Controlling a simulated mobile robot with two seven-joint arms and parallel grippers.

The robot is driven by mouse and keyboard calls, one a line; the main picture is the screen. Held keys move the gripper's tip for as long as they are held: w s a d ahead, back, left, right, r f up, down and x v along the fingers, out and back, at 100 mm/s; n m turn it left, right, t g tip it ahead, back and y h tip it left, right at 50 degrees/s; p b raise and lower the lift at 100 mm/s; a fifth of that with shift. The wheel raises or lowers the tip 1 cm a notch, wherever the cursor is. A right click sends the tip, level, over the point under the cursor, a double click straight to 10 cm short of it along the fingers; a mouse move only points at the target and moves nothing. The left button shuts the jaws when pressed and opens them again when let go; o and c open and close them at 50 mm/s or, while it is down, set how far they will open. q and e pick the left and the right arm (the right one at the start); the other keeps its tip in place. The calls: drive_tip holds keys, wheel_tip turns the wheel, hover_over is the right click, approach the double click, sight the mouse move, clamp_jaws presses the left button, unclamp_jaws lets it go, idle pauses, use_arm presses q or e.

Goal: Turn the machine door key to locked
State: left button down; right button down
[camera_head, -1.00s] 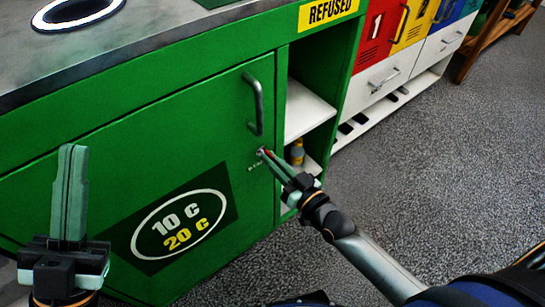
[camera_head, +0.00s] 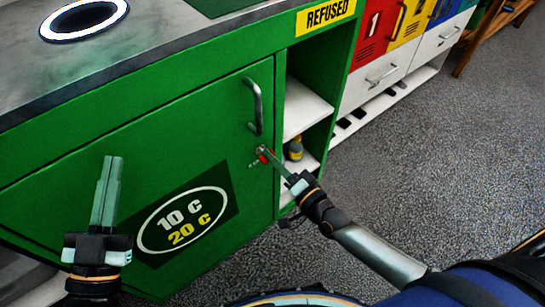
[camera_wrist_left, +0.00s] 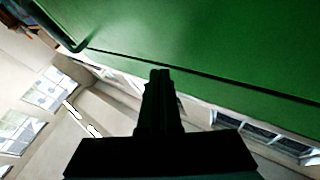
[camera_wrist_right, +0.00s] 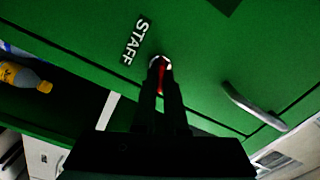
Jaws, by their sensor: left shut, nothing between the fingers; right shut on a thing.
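The green machine door (camera_head: 150,150) is closed, with a metal bar handle (camera_head: 254,105) near its right edge. Below the handle is a small red key (camera_head: 262,157) at the lock. My right gripper (camera_head: 267,152) is shut on the key, its fingers pointing at the door. In the right wrist view the red key (camera_wrist_right: 162,78) shows between the fingertips, in front of a round silver lock (camera_wrist_right: 157,61) beside a STAFF label (camera_wrist_right: 135,42). The fingers hide part of the key. My left gripper (camera_head: 114,160) is shut and empty, in front of the door's left part.
An open shelf compartment (camera_head: 308,105) right of the door holds a yellow-topped bottle (camera_head: 294,150). Colored lockers (camera_head: 375,30) stand beyond it. A grey counter (camera_head: 170,38) with a round lit opening (camera_head: 84,18) lies above the door. The floor at right is clear.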

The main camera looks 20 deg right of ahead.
use_arm(q)
drive_tip(key=shift+s+d+r+m+t+h+b, duration=0.15)
drive_tip(key=shift+s+r+m+t+h, duration=0.2)
drive_tip(key=shift+r, duration=0.4)
drive_tip(key=shift+s+d+r+m+t+h+b, duration=0.15)
drive_tip(key=shift+s+r+m+h, duration=0.2)
drive_tip(key=shift+r, duration=0.4)
use_arm(e)
drive_tip(key=shift+f+m, duration=0.1)
drive_tip(key=shift+m, duration=2.5)
use_arm(q)
drive_tip(key=shift+a, duration=0.1)
use_arm(e)
drive_tip(key=c, duration=1)
unclamp_jaws()
drive_tip(key=shift+o, duration=0.2)
use_arm(q)
drive_tip(key=w+f+n+g+y, duration=0.1)
drive_tip(key=f, duration=0.1)
drive_tip(key=f+n+g+y+p, duration=0.1)
drive_tip(key=f, duration=0.2)
drive_tip(key=w+f+n+y, duration=0.1)
drive_tip(key=f, duration=0.2)
drive_tip(key=shift+w+a+g, duration=0.3)
drive_tip(key=shift+a+g, duration=0.1)
use_arm(e)
drive_tip(key=v, duration=1.2)
drive_tip(key=shift+s, duration=0.25)
